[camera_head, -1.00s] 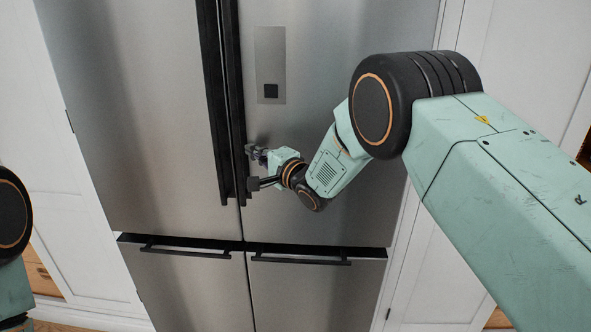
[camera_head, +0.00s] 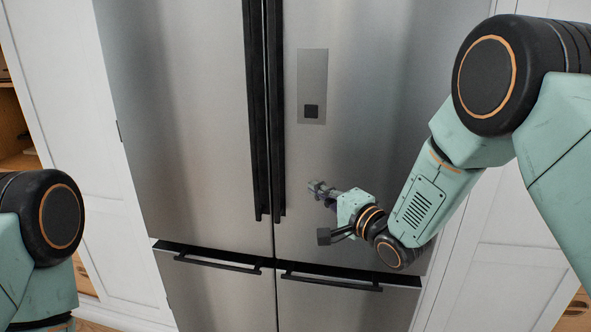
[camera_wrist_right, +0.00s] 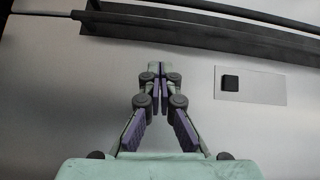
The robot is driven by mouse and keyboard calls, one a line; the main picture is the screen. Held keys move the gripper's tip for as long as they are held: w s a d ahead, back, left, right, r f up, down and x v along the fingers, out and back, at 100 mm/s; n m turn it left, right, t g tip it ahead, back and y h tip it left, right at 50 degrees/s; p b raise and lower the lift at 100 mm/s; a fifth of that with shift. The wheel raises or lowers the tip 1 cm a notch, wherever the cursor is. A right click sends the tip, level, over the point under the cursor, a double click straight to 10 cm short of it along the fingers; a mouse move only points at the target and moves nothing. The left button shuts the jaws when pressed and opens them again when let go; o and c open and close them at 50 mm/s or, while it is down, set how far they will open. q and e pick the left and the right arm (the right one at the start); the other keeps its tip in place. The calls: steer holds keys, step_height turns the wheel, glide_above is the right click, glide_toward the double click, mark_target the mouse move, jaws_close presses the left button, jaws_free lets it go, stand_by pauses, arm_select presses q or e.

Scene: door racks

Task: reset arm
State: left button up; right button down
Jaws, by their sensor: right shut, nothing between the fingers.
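My right gripper (camera_head: 318,190) is shut and empty in front of the upper right door of a steel fridge (camera_head: 370,130). It stands to the right of the lower end of the long black vertical handles (camera_head: 264,120). In the right wrist view my right gripper (camera_wrist_right: 159,72) has its fingertips together with nothing between them, apart from the black handle (camera_wrist_right: 200,35) beyond. My left arm (camera_head: 40,230) shows at the lower left edge. My left gripper is out of view.
A small panel with a dark square (camera_head: 312,90) sits on the right door, also in the right wrist view (camera_wrist_right: 250,87). Lower drawers have black horizontal handles (camera_head: 330,280). White cabinet panels (camera_head: 60,100) flank the fridge. An open wooden shelf (camera_head: 15,130) is at far left.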

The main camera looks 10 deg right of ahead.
steer(key=s+d+f+n+g+h+b, duration=0.1)
steer(key=s+d+f+n+g+h, duration=0.15)
steer(key=s+f, duration=0.4)
steer(key=s+d+f+n+g+h+b, duration=0.1)
steer(key=s+d+f+n+g+h, duration=0.15)
steer(key=f, duration=0.65)
steer(key=s+d+f+n+g+h+b, duration=0.1)
steer(key=s+f+n, duration=0.2)
steer(key=s+f, duration=0.3)
steer(key=s+d+f+n+g+b, duration=0.1)
steer(key=s+f+g+b, duration=0.1)
steer(key=s+f, duration=0.5)
steer(key=s+d+f+n+g+h+b, duration=0.1)
steer(key=s+f+g+b, duration=0.2)
steer(key=s+f, duration=0.4)
steer(key=s+d+f+g+h+b, duration=0.1)
steer(key=s+f, duration=0.6)
steer(key=s, duration=1.1)
steer(key=d+g+b, duration=0.1)
steer(key=g+b, duration=0.1)
steer(key=g, duration=0.1)
steer(key=shift+f+n+g, duration=0.35)
steer(key=shift+n+g, duration=0.05)
